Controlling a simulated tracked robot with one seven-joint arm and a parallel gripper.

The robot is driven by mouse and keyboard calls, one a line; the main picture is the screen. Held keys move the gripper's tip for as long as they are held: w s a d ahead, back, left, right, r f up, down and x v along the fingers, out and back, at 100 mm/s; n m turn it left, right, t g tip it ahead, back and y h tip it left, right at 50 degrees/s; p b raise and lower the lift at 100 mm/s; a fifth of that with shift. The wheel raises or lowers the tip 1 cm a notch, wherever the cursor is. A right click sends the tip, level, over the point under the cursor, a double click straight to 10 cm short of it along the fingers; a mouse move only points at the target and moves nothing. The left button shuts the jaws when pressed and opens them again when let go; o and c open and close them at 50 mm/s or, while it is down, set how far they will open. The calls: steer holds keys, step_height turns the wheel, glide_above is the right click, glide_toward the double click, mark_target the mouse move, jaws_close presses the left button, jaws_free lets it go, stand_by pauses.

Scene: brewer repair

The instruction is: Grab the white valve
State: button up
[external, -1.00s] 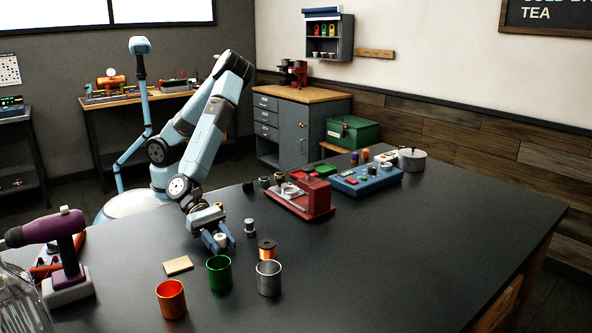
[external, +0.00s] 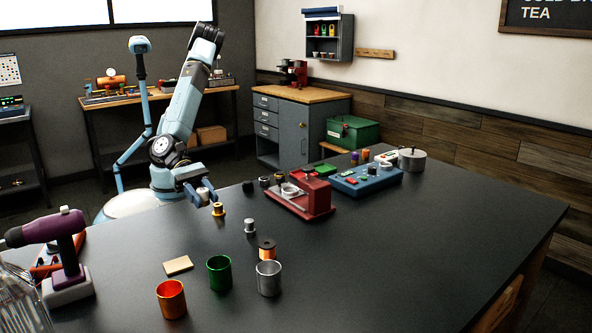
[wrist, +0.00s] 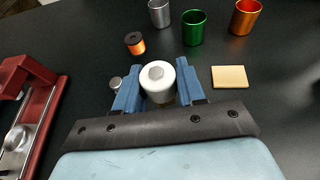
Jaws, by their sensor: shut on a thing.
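The white valve (wrist: 160,92) is a round white cylinder with a grey top. In the wrist view it sits between the two blue fingers of my gripper (wrist: 160,72), which is shut on it. In the external view the valve (external: 203,193) is a small pale shape at my gripper (external: 201,197), held above the black table near its left edge. The fingers hide the valve's sides.
A gold valve-like piece (external: 218,210) and a silver one (external: 249,226) stand on the table near my gripper. An orange spool (external: 267,249), several cups and a tan block (external: 178,265) stand in front. A red machine (external: 310,195) is to the right.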

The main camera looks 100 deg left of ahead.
steer(key=v, duration=0.6)
steer(key=shift+a+r, duration=0.15)
steer(key=shift+a, duration=0.1)
